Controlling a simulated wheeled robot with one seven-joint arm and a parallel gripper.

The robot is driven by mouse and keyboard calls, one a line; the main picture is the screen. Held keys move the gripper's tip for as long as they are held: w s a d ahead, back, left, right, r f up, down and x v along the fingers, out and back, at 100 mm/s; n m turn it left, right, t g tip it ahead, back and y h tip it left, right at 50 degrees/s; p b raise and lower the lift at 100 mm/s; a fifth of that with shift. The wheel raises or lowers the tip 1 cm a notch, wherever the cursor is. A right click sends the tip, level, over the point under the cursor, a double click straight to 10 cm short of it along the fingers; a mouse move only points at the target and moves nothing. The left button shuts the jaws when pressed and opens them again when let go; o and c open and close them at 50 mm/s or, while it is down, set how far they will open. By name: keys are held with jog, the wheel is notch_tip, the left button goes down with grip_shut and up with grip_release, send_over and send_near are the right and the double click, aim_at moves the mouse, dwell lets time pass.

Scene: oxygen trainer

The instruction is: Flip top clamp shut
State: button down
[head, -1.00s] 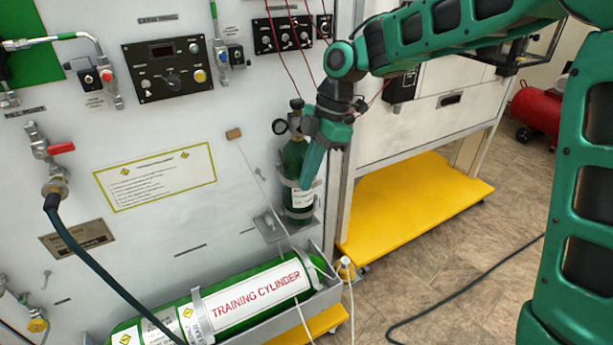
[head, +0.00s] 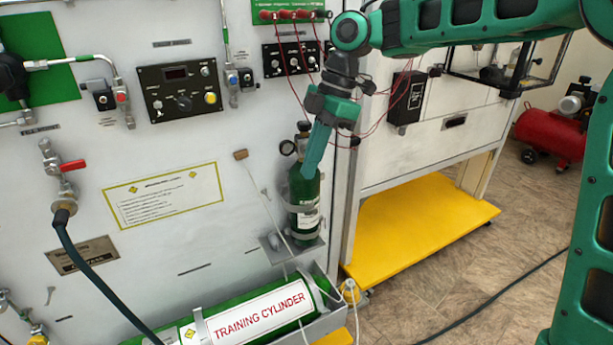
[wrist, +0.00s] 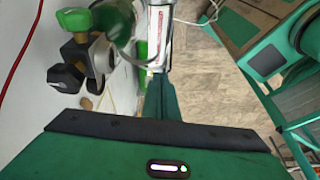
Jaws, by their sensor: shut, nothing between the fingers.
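A small green cylinder (head: 306,190) stands upright against the white panel in the head view, with a valve and gauge on top. Grey clamp bands (head: 296,209) hold it, partly hidden. My gripper (head: 309,172) is shut and empty, pointing down in front of the cylinder's upper part.
A large green training cylinder (head: 262,316) lies in a grey cradle below. Red wires (head: 293,80) hang near my wrist. A yellow shelf (head: 420,225) stands to the right, with open floor (head: 450,265) in front. A dark hose (head: 92,268) hangs at left.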

jog(key=shift+d+r, duration=0.1)
jog(key=s+d+f+m+t+h, duration=0.15)
jog(key=s+d+m, duration=0.25)
jog(key=d+m, duration=0.6)
jog(key=s+d+f+m+h, duration=0.15)
jog(key=s+d+m, duration=0.35)
jog(key=d, duration=1)
jog(key=s+d+f+m, duration=0.4)
jog(key=s+d+m, duration=0.3)
jog(key=s, duration=0.2)
jog(key=s+d+f+m, duration=0.3)
jog(key=s+d+m, duration=0.4)
jog(key=s, duration=0.2)
jog(key=shift+s+f, duration=0.3)
jog(key=shift+f, duration=0.05)
